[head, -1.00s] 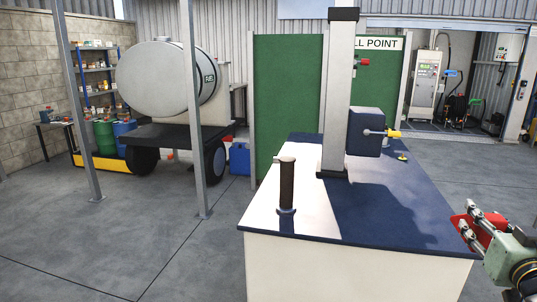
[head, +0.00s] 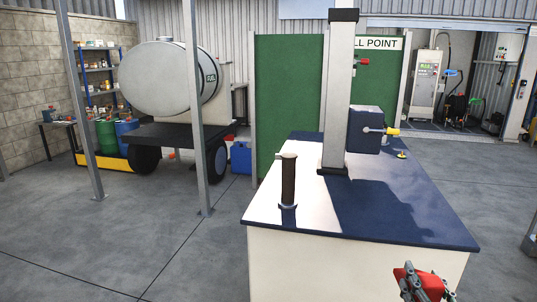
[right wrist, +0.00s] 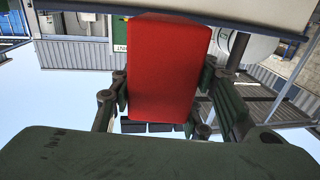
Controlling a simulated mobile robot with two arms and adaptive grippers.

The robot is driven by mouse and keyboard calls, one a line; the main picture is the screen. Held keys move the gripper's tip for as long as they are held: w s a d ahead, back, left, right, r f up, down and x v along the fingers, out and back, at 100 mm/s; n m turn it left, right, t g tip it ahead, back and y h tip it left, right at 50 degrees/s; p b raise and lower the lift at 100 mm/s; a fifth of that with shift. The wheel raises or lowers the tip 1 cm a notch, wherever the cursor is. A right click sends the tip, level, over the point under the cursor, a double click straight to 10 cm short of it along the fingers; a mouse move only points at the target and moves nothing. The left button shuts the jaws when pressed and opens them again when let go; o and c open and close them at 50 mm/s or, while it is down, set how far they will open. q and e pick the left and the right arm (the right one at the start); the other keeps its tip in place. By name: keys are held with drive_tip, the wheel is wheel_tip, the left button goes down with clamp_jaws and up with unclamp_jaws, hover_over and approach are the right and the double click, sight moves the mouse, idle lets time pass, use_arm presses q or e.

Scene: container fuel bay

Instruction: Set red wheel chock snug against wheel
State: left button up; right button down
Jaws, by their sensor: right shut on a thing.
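The red chock (head: 406,278) is in my right gripper (head: 425,287), low at the right of the head view, beside the counter's front. In the right wrist view the red chock (right wrist: 165,70) fills the upper middle, between the dark fingers of the right gripper (right wrist: 165,100), which is shut on it. The fuel tank trailer (head: 170,78) stands at the left rear, with one dark wheel (head: 143,159) and another wheel (head: 217,162) visible. The chock is far from both wheels. My left gripper is not in view.
A counter (head: 350,265) with a dark blue top, a tall post and a short dark cylinder (head: 288,180) stands in front. Grey pillars (head: 198,120) stand between it and the trailer. A blue container (head: 240,158) is beside the right wheel. The floor (head: 150,235) at left is clear.

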drive_tip(key=s+a+f+n+y, duration=0.1)
drive_tip(key=s+a, duration=0.4)
drive_tip(key=a, duration=0.3)
drive_tip(key=s+a+f+y, duration=0.1)
drive_tip(key=s+a, duration=0.3)
drive_tip(key=a, duration=0.3)
drive_tip(key=s+f, duration=0.2)
drive_tip(key=s, duration=0.6)
drive_tip(key=shift+f, duration=0.35)
drive_tip(key=shift+w, duration=0.1)
